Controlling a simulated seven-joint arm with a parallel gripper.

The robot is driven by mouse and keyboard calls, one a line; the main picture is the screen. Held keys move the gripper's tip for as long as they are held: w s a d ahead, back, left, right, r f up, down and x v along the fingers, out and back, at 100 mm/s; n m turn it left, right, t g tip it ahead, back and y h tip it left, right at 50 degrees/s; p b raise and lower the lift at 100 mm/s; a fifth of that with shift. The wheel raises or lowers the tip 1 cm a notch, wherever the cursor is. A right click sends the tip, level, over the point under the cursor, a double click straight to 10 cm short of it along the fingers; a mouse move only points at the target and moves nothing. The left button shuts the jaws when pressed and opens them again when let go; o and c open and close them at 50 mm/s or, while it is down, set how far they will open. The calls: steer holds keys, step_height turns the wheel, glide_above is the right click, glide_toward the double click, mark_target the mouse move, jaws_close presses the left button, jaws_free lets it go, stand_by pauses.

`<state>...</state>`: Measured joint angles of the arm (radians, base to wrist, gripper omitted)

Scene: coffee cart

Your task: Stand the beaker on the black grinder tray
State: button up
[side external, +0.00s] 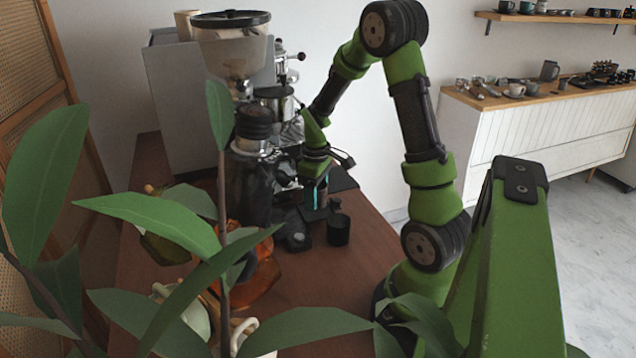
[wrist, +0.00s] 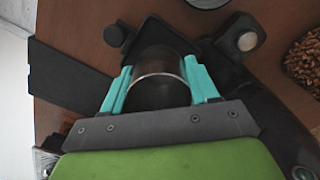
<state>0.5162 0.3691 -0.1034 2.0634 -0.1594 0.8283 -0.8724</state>
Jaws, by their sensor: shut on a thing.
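The beaker (wrist: 158,82), a see-through cylinder with a pale rim that looks dark inside, is between the teal fingers of my gripper (wrist: 160,88) in the wrist view. The fingers are shut on it from both sides. In the side view my gripper (side external: 320,192) points down in front of the grinder, and the beaker is mostly hidden by the fingers. The black grinder tray (side external: 311,213) shows low at the grinder's front, just under the gripper. A black edge (wrist: 152,33) shows beyond the beaker in the wrist view. I cannot tell whether the beaker touches the tray.
The dark grinder (side external: 247,180) stands left of my gripper. A flat black mat (wrist: 62,74) lies left in the wrist view. Plant leaves cover the foreground.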

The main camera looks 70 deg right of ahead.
steer(key=shift+f, duration=0.85)
steer(key=shift+f, duration=0.15)
steer(key=o, duration=1.1)
step_height(320, 180, up, 12)
steer(key=shift+r, duration=0.2)
